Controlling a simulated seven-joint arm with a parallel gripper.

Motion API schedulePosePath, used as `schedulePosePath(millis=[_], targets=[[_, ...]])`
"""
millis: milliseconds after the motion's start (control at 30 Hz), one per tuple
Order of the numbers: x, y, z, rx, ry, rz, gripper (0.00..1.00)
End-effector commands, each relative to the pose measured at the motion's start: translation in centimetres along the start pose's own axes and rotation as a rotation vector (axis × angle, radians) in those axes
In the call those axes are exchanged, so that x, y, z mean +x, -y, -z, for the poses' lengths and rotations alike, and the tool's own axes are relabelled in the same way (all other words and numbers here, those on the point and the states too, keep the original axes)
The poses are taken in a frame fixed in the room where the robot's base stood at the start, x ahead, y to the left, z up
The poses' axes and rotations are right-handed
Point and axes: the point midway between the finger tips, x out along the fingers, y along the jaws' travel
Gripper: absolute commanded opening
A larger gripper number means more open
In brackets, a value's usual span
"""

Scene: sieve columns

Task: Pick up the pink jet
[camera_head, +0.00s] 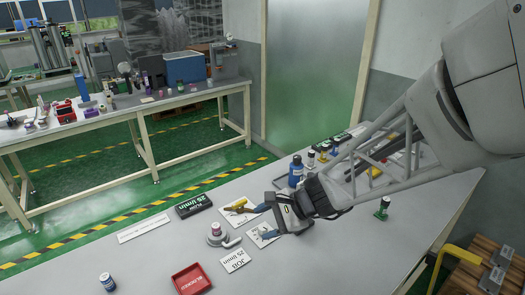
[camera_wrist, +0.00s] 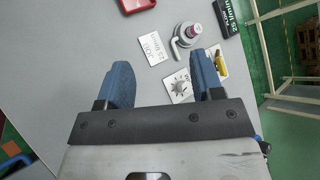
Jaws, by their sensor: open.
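My gripper (camera_head: 252,221) is low over the grey bench, with its blue fingers apart and nothing between them; the fingers also show in the wrist view (camera_wrist: 162,62). A round grey metal fitting with a side handle (camera_wrist: 185,37) and a pinkish-red top (camera_wrist: 194,30) stands on the bench ahead of the fingers, nearer the right one. It shows in the head view (camera_head: 215,238) just left of my gripper. I cannot tell whether its pinkish part is the pink jet; no other clearly pink jet shows on this bench.
A JOB card (camera_head: 235,260), a red tray (camera_head: 191,280) and a black 25 l/min box (camera_head: 193,206) lie around the fitting. A picture card (camera_head: 262,235) lies by the fingers. A blue bottle (camera_head: 296,171) stands behind my gripper. The front left bench is mostly clear.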

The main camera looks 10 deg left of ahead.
Motion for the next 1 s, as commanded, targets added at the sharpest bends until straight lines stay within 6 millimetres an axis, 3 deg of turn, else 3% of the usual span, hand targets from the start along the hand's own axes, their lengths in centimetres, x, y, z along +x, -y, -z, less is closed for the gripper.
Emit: schedulePosePath(millis=[300,600,800,1000], targets=[[7.7,3.2,3.5,0.328,0.103,0.145,0.61],[14.8,4.8,7.7,0.639,0.158,0.279,0.61],[17.9,5.0,10.0,0.782,0.169,0.343,0.61],[19.0,4.9,10.9,0.835,0.171,0.368,0.61]])
